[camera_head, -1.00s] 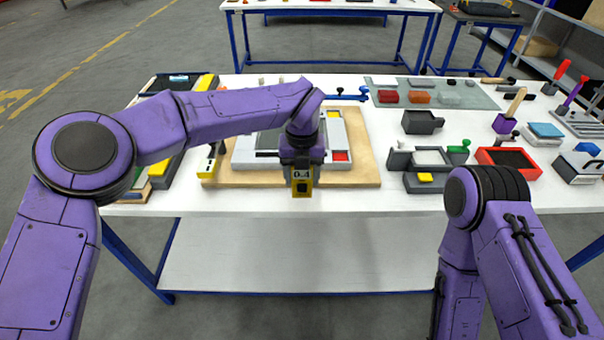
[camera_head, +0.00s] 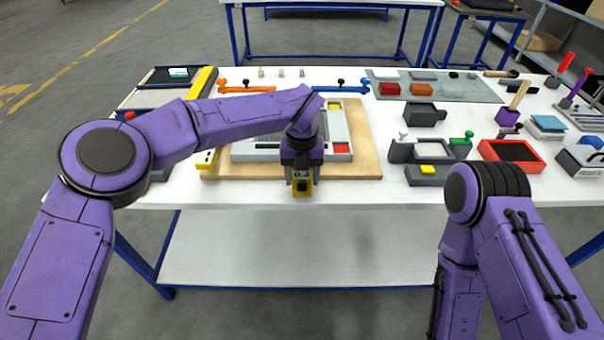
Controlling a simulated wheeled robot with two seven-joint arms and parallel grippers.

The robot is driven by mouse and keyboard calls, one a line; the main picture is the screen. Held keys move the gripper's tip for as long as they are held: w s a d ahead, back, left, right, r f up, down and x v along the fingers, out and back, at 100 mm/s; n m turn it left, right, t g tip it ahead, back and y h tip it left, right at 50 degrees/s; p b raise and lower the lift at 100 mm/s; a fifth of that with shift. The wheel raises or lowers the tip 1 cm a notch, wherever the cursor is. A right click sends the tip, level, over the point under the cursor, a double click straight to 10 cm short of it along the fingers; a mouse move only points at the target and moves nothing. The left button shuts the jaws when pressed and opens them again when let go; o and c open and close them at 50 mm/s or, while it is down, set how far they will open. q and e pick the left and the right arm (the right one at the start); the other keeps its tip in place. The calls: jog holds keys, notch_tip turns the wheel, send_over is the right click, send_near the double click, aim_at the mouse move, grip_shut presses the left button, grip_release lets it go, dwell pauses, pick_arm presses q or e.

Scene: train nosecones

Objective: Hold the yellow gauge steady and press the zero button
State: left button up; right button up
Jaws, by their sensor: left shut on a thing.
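I cannot make out the zero button clearly. My right arm is folded at the lower right, and its gripper is out of view.
A wooden board (camera_head: 364,150) carries a grey-white frame (camera_head: 337,125) with a red square. To the right are a grey fixture with a yellow block (camera_head: 428,169), a red tray (camera_head: 542,163) and a grey box (camera_head: 424,114). Orange (camera_head: 246,89) and blue (camera_head: 340,87) bars lie behind. The table's front strip is mostly clear.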

dwell(0.4)
grip_shut()
dwell(1.6)
